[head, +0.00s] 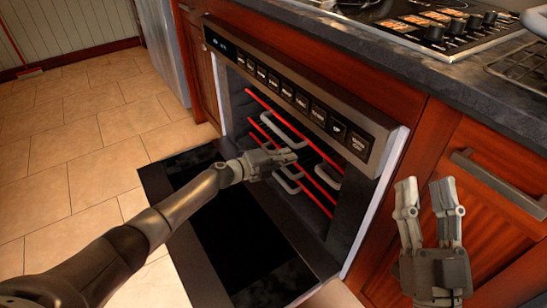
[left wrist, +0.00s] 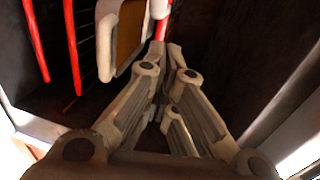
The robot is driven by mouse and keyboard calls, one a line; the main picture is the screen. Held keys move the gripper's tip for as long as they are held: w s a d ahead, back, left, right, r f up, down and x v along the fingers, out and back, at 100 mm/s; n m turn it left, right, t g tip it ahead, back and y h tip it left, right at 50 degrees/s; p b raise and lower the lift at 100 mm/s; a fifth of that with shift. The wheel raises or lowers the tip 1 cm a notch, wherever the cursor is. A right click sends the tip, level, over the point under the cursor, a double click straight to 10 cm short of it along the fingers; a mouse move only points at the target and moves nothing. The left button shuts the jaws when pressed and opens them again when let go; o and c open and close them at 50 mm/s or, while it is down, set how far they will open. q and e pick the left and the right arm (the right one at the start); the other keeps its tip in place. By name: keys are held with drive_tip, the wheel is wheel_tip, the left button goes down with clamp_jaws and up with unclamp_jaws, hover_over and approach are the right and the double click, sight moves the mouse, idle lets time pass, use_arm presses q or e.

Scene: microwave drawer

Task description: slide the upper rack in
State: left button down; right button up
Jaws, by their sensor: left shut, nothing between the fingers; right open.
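The oven (head: 228,95) has its door (head: 250,235) folded down. Inside are red-edged racks with pale looped handles. The upper rack (head: 262,98) has its red front bar near the top of the opening, with a handle (head: 270,124) below it. A second handle (head: 290,186) shows lower down. My left gripper (head: 293,157) is shut and empty at the opening, in front of the racks. In the left wrist view its closed fingertips (left wrist: 168,52) are close to a red bar and right of a pale handle (left wrist: 107,45); contact is unclear. My right gripper (head: 427,183) is open and empty.
A dark countertop (head: 400,75) with a stove (head: 440,30) runs above the oven. A wooden cabinet with a metal handle (head: 495,182) stands to the right, beside my right gripper. Tiled floor (head: 80,150) is clear at the left.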

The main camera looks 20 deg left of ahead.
use_arm(q)
drive_tip(key=shift+p+v, duration=0.85)
drive_tip(key=shift+v, duration=1.55)
use_arm(e)
wheel_tip(320, 180, down, 8)
drive_tip(key=w+g+h, duration=0.1)
drive_tip(key=w+g, duration=0.1)
drive_tip(key=g, duration=0.3)
drive_tip(key=shift+d+h, duration=0.3)
